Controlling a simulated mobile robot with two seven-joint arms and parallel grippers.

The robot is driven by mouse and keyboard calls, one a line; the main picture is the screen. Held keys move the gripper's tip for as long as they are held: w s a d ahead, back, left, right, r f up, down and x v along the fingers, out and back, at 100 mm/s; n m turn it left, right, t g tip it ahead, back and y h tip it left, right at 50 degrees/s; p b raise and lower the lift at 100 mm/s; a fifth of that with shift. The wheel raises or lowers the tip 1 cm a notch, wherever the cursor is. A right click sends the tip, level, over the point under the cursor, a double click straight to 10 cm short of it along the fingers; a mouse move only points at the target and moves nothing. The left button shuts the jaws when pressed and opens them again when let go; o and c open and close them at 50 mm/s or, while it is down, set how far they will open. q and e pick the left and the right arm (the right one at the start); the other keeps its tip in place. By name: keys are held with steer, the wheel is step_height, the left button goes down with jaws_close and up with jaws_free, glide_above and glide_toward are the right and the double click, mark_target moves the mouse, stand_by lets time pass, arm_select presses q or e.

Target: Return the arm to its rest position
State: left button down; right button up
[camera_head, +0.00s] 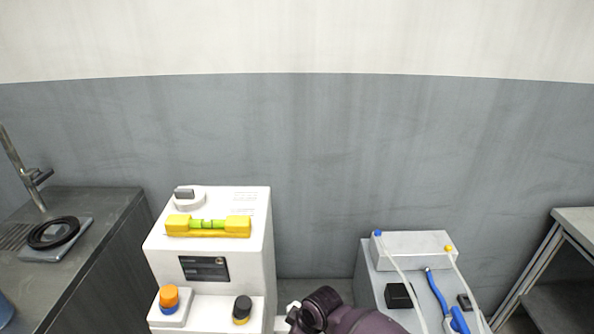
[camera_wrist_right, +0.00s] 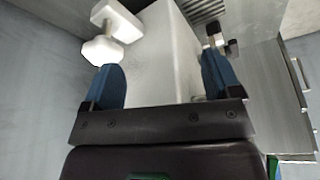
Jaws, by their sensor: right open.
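My right arm (camera_head: 345,314) enters at the bottom of the head view, beside the white machine (camera_head: 210,260). In the right wrist view my right gripper (camera_wrist_right: 163,82) has its two blue fingers spread wide apart, with nothing held between them. A pale box-like body (camera_wrist_right: 158,50) shows behind the gap. A white knobbed piece (camera_wrist_right: 112,35) shows beyond the left finger; I cannot tell whether it touches anything. My left gripper is in neither view.
The white machine carries a yellow level (camera_head: 208,226), an orange-and-blue button (camera_head: 169,299) and a black knob (camera_head: 242,309). A grey box with tubes (camera_head: 415,245) stands right. A dark counter (camera_head: 110,215) with a black ring (camera_head: 53,233) is left; a metal table (camera_head: 576,220) is far right.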

arm_select(q)
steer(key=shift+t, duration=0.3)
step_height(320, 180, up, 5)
steer(key=p, duration=0.6)
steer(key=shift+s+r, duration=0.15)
arm_select(e)
steer(key=s+d+r+m+t+h, duration=0.1)
steer(key=s+d+r+m+t, duration=0.2)
steer(key=s+d, duration=0.6)
steer(key=s+d+r+m+t+h, duration=0.1)
steer(key=s+d+r+m+t, duration=0.2)
steer(key=s+d, duration=0.6)
steer(key=s+d+r+m+t+h, duration=0.1)
steer(key=s+d+r+m+t, duration=0.2)
steer(key=s+d, duration=0.6)
steer(key=s+r+m, duration=0.1)
steer(key=r+m, duration=0.1)
steer(key=m, duration=0.1)
steer(key=shift+h, duration=0.3)
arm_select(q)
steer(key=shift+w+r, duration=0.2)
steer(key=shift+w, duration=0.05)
